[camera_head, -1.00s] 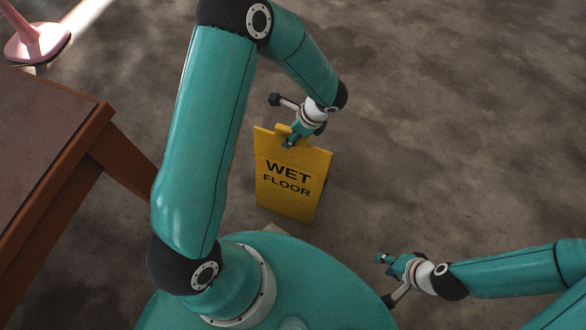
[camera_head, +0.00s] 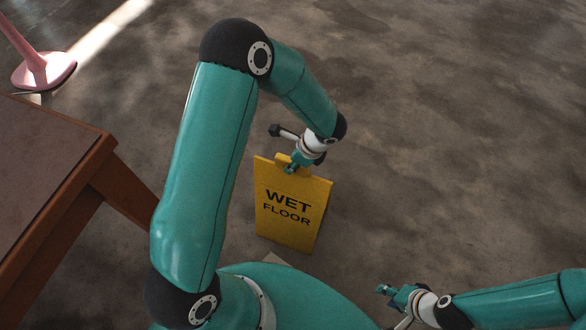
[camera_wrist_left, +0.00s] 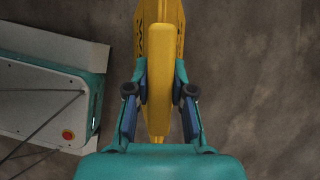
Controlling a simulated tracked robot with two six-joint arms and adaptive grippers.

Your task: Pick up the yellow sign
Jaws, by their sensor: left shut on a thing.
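The yellow sign (camera_head: 288,222) reads "WET FLOOR" and hangs upright in the head view, in front of my base. My left gripper (camera_head: 291,168) is shut on the handle at its top edge. In the left wrist view my left gripper (camera_wrist_left: 160,92) has one finger on each side of the yellow sign's top part (camera_wrist_left: 159,75). I cannot tell for certain whether the sign's lower edge touches the floor. My right gripper (camera_head: 384,290) is at the lower right, apart from the sign; its fingers are too small to tell whether they are open.
A brown wooden table (camera_head: 107,147) stands at the left, its leg slanting toward my left arm. A pink stand (camera_head: 43,72) with a round base is at the upper left. The grey floor (camera_head: 450,130) to the right and beyond the sign is clear.

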